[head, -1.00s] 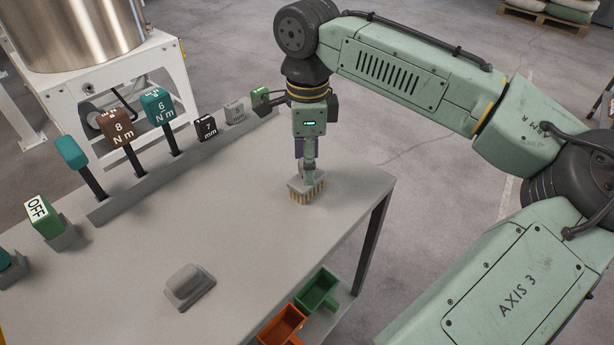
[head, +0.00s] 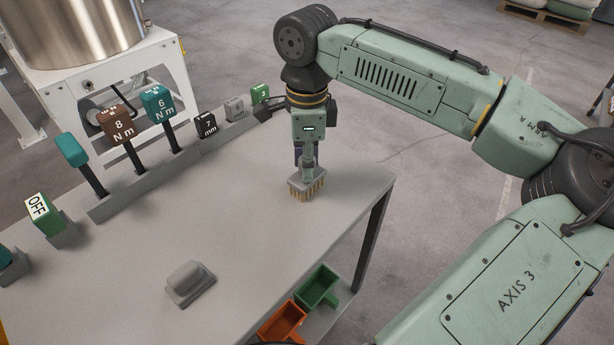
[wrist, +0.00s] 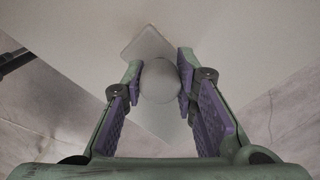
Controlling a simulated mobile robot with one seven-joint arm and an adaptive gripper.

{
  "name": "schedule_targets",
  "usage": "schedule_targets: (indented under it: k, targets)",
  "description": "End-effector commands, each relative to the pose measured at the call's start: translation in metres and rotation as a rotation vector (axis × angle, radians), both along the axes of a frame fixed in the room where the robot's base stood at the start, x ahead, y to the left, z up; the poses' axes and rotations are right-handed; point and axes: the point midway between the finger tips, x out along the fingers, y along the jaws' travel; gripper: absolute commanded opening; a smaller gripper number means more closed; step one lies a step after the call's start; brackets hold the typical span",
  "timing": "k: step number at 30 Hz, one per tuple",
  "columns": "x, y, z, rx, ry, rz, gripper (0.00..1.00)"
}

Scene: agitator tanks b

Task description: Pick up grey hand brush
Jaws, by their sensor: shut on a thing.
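The grey hand brush (head: 307,185) has a grey block with tan bristles pointing down. It is at the far right part of the grey table (head: 235,230), close to its right edge. My gripper (head: 308,166) comes down from above and is shut on the brush's grip. In the wrist view the rounded grey grip of the brush (wrist: 159,80) sits between the purple-padded fingers of my gripper (wrist: 160,85). I cannot tell for sure whether the bristles touch the table top.
Another grey block with a raised grip (head: 190,283) lies at the table's front. A rack of labelled tools (head: 150,170) runs along the back left edge. A green bin (head: 318,287) and an orange bin (head: 282,322) are below the table's right side. The table's middle is clear.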

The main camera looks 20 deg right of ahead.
Motion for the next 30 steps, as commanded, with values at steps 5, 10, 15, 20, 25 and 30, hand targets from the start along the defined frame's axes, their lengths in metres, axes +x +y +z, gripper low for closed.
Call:
schedule_targets:
  k: [5, 10, 15, 20, 25, 30]
  targets:
    - [0.0, 0.0, 0.0, 0.0, 0.0, 0.0, 0.0]
    - [0.0, 0.0, 0.0, 0.0, 0.0, 0.0, 0.0]
    - [0.0, 0.0, 0.002, 0.0, -0.001, 0.0, 0.0]
    - [0.001, 0.0, 0.011, 0.001, -0.002, 0.0, 0.0]
    - [0.001, 0.001, 0.034, 0.0, -0.003, 0.001, 0.0]
    - [-0.038, 0.003, 0.036, 0.0, -0.002, 0.001, 0.0]
